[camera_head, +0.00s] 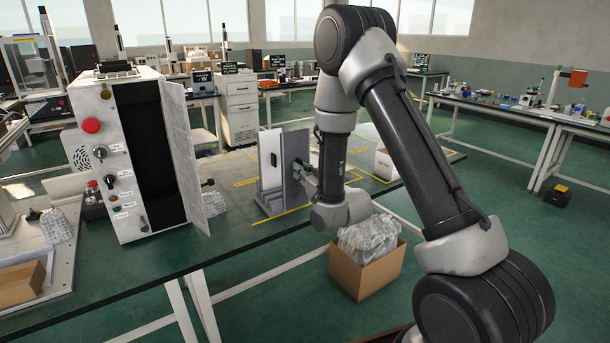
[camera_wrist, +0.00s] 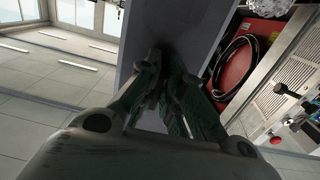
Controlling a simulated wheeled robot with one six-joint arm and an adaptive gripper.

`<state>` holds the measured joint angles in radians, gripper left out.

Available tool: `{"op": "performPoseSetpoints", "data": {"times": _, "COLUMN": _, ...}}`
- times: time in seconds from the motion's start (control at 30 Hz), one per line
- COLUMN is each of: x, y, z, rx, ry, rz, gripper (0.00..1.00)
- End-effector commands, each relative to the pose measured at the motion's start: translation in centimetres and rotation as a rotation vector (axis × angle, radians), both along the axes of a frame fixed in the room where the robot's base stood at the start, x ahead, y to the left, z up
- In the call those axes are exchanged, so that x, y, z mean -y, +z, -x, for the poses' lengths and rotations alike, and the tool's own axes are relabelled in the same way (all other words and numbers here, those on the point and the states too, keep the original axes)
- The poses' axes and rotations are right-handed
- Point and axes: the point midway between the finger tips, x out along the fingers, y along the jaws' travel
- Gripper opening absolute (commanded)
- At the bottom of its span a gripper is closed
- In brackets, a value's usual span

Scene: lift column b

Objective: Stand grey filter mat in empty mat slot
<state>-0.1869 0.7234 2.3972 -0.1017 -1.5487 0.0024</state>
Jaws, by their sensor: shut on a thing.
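My gripper (camera_head: 304,172) is shut on a grey flat panel, which I take to be the grey filter mat (camera_head: 296,150). The mat is upright in the head view, and its broad face fills the upper middle of the wrist view (camera_wrist: 140,35). The fingers (camera_wrist: 165,75) meet at its face there. To its left in the head view is a light upright plate on a low grey stand (camera_head: 271,160). The mat stands at or just above the right part of this stand. I cannot tell whether its lower edge is in a slot or which slot is empty.
A white machine cabinet (camera_head: 108,140) with its door open (camera_head: 190,150) is left of the stand on the green table. A white box (camera_head: 386,165) is right of my gripper. A cardboard box (camera_head: 365,272) with clear wrapping is on the floor in front.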

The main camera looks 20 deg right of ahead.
Motion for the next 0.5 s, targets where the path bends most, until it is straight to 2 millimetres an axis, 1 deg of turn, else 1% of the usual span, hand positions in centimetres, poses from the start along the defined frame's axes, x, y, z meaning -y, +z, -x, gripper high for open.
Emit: {"op": "performPoseSetpoints", "data": {"times": 0.5, "x": -1.2, "y": 0.0, "z": -3.9, "rx": 0.002, "ry": 0.0, "rz": -0.001, "gripper": 0.0}}
